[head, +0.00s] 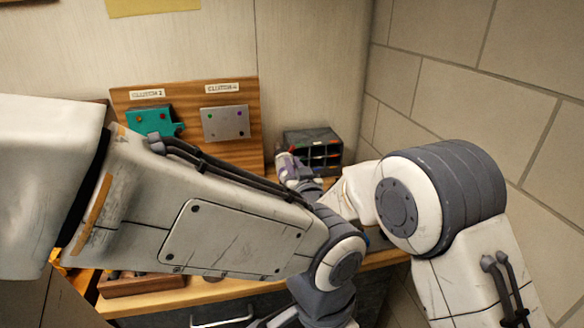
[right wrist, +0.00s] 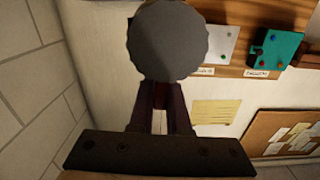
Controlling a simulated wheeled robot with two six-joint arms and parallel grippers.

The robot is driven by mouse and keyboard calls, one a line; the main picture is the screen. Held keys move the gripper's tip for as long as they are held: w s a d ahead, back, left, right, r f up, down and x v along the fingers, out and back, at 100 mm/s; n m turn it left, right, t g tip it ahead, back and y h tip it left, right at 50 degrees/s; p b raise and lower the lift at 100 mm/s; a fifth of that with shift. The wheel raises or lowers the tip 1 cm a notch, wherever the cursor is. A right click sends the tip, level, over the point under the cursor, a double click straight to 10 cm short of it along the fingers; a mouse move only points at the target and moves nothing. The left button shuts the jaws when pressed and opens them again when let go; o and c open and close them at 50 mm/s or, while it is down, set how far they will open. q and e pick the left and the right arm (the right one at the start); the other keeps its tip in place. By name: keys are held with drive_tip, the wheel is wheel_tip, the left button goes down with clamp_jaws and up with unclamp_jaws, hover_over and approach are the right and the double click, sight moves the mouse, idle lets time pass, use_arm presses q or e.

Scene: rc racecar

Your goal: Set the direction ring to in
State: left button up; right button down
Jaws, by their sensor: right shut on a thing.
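My right gripper (head: 288,166) is raised near the back of the bench, beside the dark organiser, and is small and partly covered by my arms in the head view. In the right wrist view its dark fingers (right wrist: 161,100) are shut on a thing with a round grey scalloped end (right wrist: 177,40). That end faces the camera and hides the rest of the thing. I cannot make out a direction ring or its setting. My left arm crosses the head view from the left, and its gripper does not show.
A wooden board (head: 190,93) with a teal holder (head: 152,121) and a grey plate (head: 226,124) stands at the back. The dark organiser (head: 313,148) is right of it, near the tiled wall (head: 480,80). A wooden tray (head: 143,285) lies at the bench front.

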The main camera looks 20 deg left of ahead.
drive_tip(key=m+b, duration=0.1)
drive_tip(key=b, duration=0.1)
drive_tip(key=d+m+b, duration=0.1)
drive_tip(key=b, duration=0.1)
drive_tip(key=w+m+b, duration=0.1)
drive_tip(key=b, duration=0.1)
drive_tip(key=shift+d+f+m, duration=0.25)
drive_tip(key=shift+f+m, duration=0.15)
drive_tip(key=shift+w+d+m+b, duration=0.15)
drive_tip(key=shift+d+m+b, duration=0.1)
drive_tip(key=shift+m+b, duration=0.65)
drive_tip(key=shift+r, duration=0.1)
drive_tip(key=c, duration=0.9)
unclamp_jaws()
drive_tip(key=b+v, duration=0.3)
drive_tip(key=v, duration=0.7)
drive_tip(key=shift+d, duration=0.2)
